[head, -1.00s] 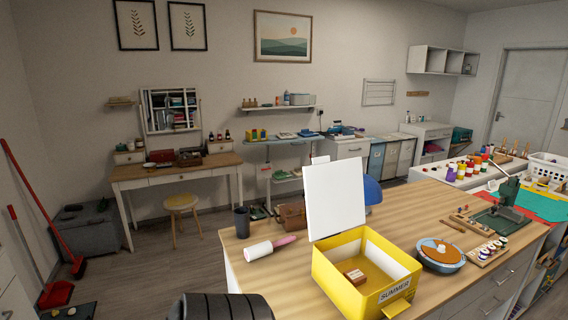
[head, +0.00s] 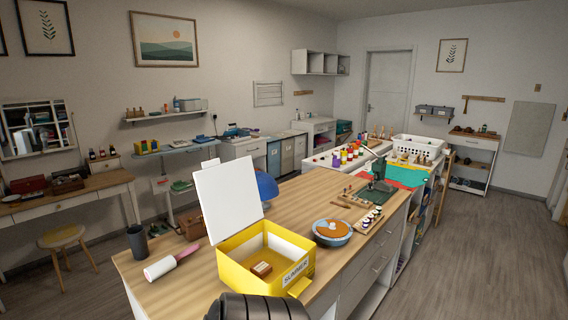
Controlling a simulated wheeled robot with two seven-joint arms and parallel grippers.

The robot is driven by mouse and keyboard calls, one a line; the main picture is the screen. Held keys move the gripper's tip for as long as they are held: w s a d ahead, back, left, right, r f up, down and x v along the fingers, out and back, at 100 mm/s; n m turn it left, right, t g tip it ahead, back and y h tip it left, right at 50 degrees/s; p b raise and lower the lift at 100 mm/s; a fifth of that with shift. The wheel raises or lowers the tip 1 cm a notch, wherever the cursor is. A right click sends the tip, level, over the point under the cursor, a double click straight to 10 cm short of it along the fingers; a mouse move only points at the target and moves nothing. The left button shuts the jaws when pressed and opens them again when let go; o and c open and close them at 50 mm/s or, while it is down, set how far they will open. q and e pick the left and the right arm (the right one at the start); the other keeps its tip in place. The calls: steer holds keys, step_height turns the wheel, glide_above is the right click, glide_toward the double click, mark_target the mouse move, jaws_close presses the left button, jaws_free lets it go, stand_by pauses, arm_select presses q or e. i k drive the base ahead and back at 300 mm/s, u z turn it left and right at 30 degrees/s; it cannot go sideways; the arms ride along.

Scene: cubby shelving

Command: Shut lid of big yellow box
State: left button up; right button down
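The big yellow box (head: 233,273) stands near the front of the wooden counter, with a "SUMMER" label on its front wall. Its white lid (head: 228,198) stands open, raised steeply from the back left edge. A small brown and white block (head: 261,269) lies inside the box. A dark, rounded part of mine shows at the bottom edge in front of the box. Neither gripper's fingers are in the head view.
A blue dome (head: 266,185) sits behind the lid.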

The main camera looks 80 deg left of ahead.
mark_target(229, 196)
steer(key=z, duration=0.95)
steer(key=k, duration=2.4)
steer(key=z, duration=0.8)
steer(key=k, duration=1.85)
steer(key=u, duration=2.95)
